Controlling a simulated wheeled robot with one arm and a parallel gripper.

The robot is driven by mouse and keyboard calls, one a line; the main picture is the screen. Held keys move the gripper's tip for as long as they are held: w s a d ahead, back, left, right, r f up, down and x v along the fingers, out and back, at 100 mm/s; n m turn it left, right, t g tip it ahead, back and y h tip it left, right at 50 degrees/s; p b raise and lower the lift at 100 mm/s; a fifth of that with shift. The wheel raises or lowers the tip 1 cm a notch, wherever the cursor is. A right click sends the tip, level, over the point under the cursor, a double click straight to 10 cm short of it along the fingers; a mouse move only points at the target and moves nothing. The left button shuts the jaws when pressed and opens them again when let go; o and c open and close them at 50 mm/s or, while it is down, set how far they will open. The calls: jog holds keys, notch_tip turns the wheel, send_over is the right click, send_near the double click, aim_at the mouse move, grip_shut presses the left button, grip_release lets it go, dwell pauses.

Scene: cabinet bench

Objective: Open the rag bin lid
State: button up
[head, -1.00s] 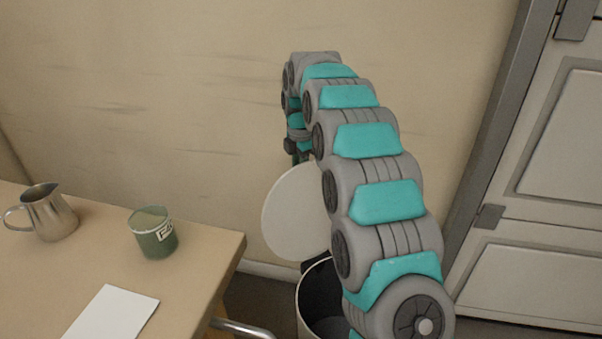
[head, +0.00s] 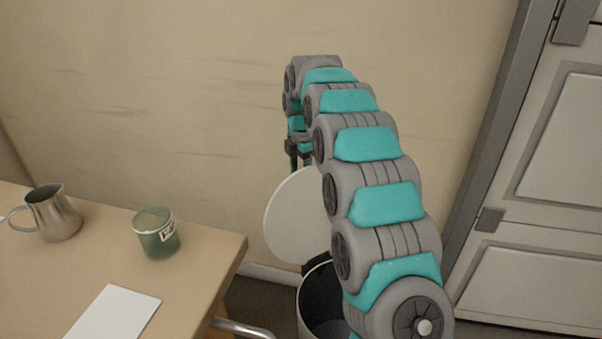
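The rag bin (head: 312,312) stands on the floor right of the table, with its dark inside showing. Its round white lid (head: 293,222) is raised and stands steeply tilted at the back of the bin, near the wall. My gripper (head: 300,160) points down at the lid's upper edge. My arm covers the right part of the lid and of the bin. The fingertips are small and partly hidden, so I cannot tell whether they touch the lid or how far apart they are.
A table (head: 205,262) at the left holds a metal pitcher (head: 57,216), a green labelled cup (head: 155,240) and a white sheet (head: 112,314). A metal bar (head: 243,328) shows by its front corner. A pale cabinet (head: 545,200) stands at the right.

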jog(key=shift+w+f, duration=0.15)
jog(key=shift+f, duration=0.75)
notch_tip(320, 180, up, 10)
jog(key=shift+s+f, duration=0.25)
jog(key=shift+s, duration=0.15)
jog(key=shift+d, duration=0.1)
